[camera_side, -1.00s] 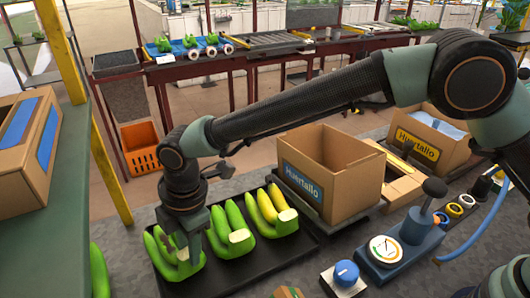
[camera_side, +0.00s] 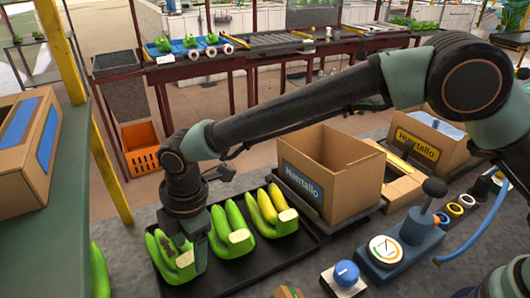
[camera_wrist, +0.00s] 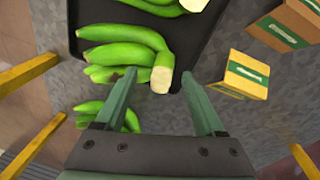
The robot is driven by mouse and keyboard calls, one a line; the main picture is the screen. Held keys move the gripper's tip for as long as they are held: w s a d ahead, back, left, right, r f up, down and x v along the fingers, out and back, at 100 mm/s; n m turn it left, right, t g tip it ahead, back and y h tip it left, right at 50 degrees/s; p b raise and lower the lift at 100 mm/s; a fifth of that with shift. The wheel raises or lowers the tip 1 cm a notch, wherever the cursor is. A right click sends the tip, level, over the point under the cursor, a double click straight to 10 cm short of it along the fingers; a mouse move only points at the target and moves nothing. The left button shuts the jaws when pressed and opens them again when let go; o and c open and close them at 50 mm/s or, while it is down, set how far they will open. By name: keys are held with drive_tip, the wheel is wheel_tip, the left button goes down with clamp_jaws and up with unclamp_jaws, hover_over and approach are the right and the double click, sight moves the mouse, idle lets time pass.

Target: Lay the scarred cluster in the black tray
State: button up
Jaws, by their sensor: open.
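The black tray (camera_side: 300,250) holds three green banana clusters in a row; it also shows in the wrist view (camera_wrist: 205,35). The middle cluster (camera_side: 236,240) is all green, and the right cluster (camera_side: 268,206) has a yellow finger. In the wrist view my gripper (camera_wrist: 159,78) is open, its fingers either side of the pale cut end of a green cluster (camera_wrist: 125,37). I cannot tell whether they touch.
More green bananas (camera_wrist: 110,114) lie left of the tray, also at the side view's lower left (camera_side: 99,272). An open Huertallo box (camera_side: 345,180) stands behind the tray's right end. A blue device with a gauge (camera_side: 390,252) and a blue knob (camera_side: 346,272) sit right.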

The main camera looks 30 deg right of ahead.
wheel_tip(320, 180, up, 12)
drive_tip(key=s+d, duration=0.1)
drive_tip(key=w+d+r+m+t, duration=0.1)
drive_tip(key=d+r+m, duration=0.1)
drive_tip(key=d, duration=0.3)
drive_tip(key=w+d+r+m, duration=0.2)
drive_tip(key=d+r, duration=0.1)
drive_tip(key=d, duration=0.2)
drive_tip(key=s+d+r+m+t, duration=0.15)
drive_tip(key=d+m, duration=0.35)
drive_tip(key=d, duration=0.5)
drive_tip(key=s+d+r+m+t, duration=0.1)
drive_tip(key=s+d+m, duration=0.2)
drive_tip(key=d+m, duration=0.5)
drive_tip(key=s+d+f+m, duration=0.1)
drive_tip(key=s+d+m, duration=0.1)
drive_tip(key=d, duration=0.3)
drive_tip(key=s+d+f+m+t+h, duration=0.1)
drive_tip(key=s+d+f+m, duration=0.1)
drive_tip(key=s+d, duration=0.2)
drive_tip(key=shift+d, duration=1.05)
